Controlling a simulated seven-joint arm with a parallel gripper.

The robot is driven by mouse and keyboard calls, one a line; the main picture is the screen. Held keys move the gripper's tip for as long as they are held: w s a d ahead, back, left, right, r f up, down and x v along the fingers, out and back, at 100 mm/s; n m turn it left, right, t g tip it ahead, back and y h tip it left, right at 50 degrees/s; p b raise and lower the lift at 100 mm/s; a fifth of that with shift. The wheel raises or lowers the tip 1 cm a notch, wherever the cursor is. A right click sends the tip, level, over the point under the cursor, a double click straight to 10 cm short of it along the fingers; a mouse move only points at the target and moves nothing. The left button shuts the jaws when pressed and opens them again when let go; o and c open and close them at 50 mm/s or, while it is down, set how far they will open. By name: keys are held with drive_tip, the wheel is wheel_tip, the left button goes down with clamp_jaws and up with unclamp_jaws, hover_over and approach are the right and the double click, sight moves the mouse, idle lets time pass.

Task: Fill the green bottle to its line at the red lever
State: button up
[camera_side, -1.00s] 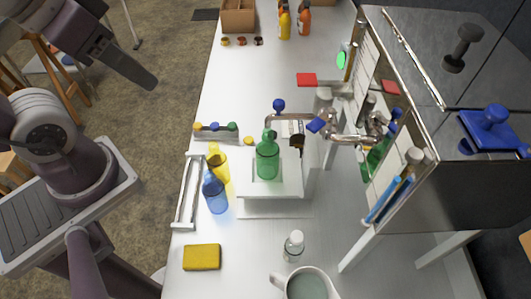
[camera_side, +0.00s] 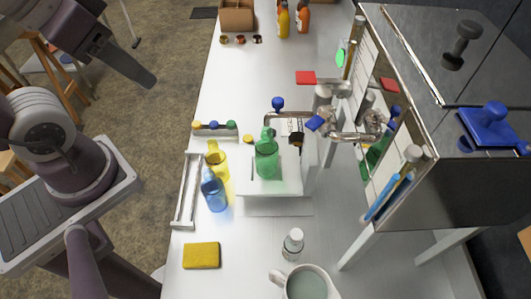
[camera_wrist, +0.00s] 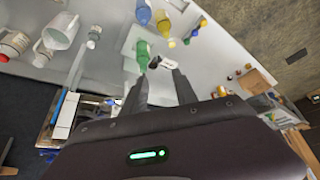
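The green bottle (camera_side: 267,160) stands upright on a small white stand (camera_side: 290,187), below and beside the metal taps on the evaporator. Its fill line and liquid level cannot be made out. It also shows in the wrist view (camera_wrist: 142,54), beyond my fingertips. A flat red piece (camera_side: 306,78) lies or sticks out farther back; I cannot tell whether it is the red lever. A blue lever (camera_side: 316,123) is on the nearer tap (camera_side: 345,135). My gripper (camera_wrist: 158,80) is open and empty, its two fingers apart. In the side view it is at upper left, well away from the bottle.
A yellow bottle (camera_side: 217,165) and a blue bottle (camera_side: 214,193) stand left of the stand, by a white rack (camera_side: 186,190). A yellow sponge (camera_side: 201,256), a small clear bottle (camera_side: 292,244) and a white mug (camera_side: 283,283) are at the front. The steel evaporator (camera_side: 440,165) blocks the right.

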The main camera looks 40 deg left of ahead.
drive_tip(key=shift+w+r, duration=0.1)
drive_tip(key=shift+r, duration=0.05)
drive_tip(key=c, duration=0.3)
drive_tip(key=w+r+n, duration=0.1)
drive_tip(key=w+r, duration=0.1)
drive_tip(key=w+d+r+g, duration=0.1)
drive_tip(key=w+r, duration=0.1)
drive_tip(key=w, duration=0.1)
drive_tip(key=w+r+n, duration=0.1)
drive_tip(key=w+r, duration=0.1)
drive_tip(key=r, duration=0.1)
drive_tip(key=shift+w+d+n+g+h, duration=0.15)
drive_tip(key=shift+d+n+g+h, duration=0.15)
drive_tip(key=shift+d, duration=0.1)
clamp_jaws()
drive_tip(key=w+d+n+g, duration=0.2)
drive_tip(key=w+d, duration=0.3)
drive_tip(key=w, duration=0.3)
drive_tip(key=w+d+r+n+g, duration=0.1)
drive_tip(key=w+d+n, duration=0.3)
drive_tip(key=w, duration=0.5)
drive_tip(key=shift+d+r+g, duration=0.25)
drive_tip(key=shift+d+g, duration=0.25)
drive_tip(key=shift+d, duration=0.5)
